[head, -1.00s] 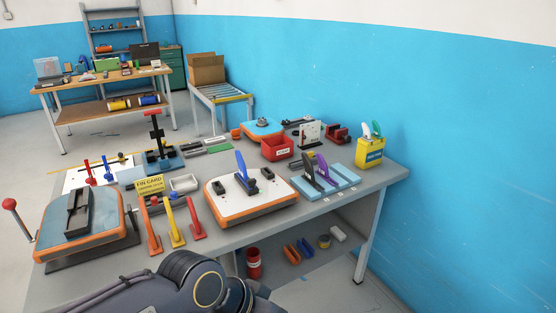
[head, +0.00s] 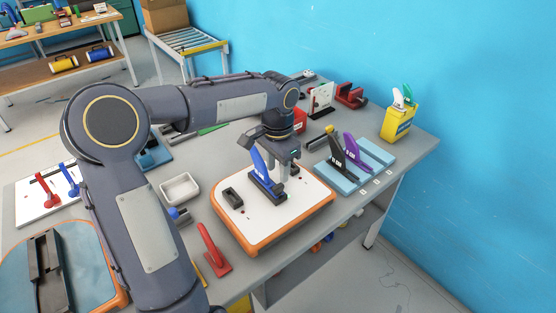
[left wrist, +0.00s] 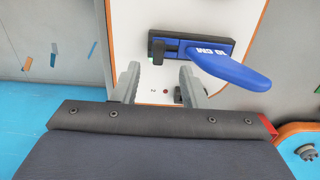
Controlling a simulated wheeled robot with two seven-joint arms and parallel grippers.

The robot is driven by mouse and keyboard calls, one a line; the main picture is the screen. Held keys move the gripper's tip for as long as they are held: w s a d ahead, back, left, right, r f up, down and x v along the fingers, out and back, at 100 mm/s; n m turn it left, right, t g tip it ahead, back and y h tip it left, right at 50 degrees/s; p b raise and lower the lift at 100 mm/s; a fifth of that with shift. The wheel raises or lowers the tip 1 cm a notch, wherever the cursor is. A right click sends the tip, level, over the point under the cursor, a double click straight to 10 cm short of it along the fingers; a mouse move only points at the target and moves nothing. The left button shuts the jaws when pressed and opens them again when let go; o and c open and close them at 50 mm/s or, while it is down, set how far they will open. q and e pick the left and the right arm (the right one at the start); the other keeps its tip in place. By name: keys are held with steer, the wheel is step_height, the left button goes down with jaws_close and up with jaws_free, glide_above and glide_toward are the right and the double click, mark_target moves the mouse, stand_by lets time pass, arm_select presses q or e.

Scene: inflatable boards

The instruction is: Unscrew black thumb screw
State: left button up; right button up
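A blue fin (head: 261,168) stands in a black fin box on the white and orange board (head: 243,233). In the left wrist view the blue fin (left wrist: 235,68) lies to the right over the black box (left wrist: 190,48); a dark block (left wrist: 158,51) with a small green mark is at the box's left end. A small dark part (left wrist: 178,93) shows beside the right finger, partly hidden; I cannot tell whether it is the thumb screw. My left gripper (head: 287,166) is over the board beside the fin. Its fingers (left wrist: 160,82) are apart with nothing between them. My right gripper is out of view.
An empty black box (head: 232,199) is on the board's left part. Black (head: 337,160) and purple (head: 353,151) fins stand on a light blue rack (head: 372,153) to the right. A white tray (head: 180,189) and a red tool (head: 213,250) lie left.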

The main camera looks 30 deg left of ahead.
mark_target(278, 186)
arm_select(q)
steer(key=shift+s+d+f, duration=0.1)
steer(key=shift+f, duration=2.6)
jaws_close()
steer(key=c, duration=0.6)
jaws_free()
jaws_close()
steer(key=shift+n+b, duration=0.3)
steer(key=shift+n, duration=1.5)
steer(key=shift+b, duration=0.35)
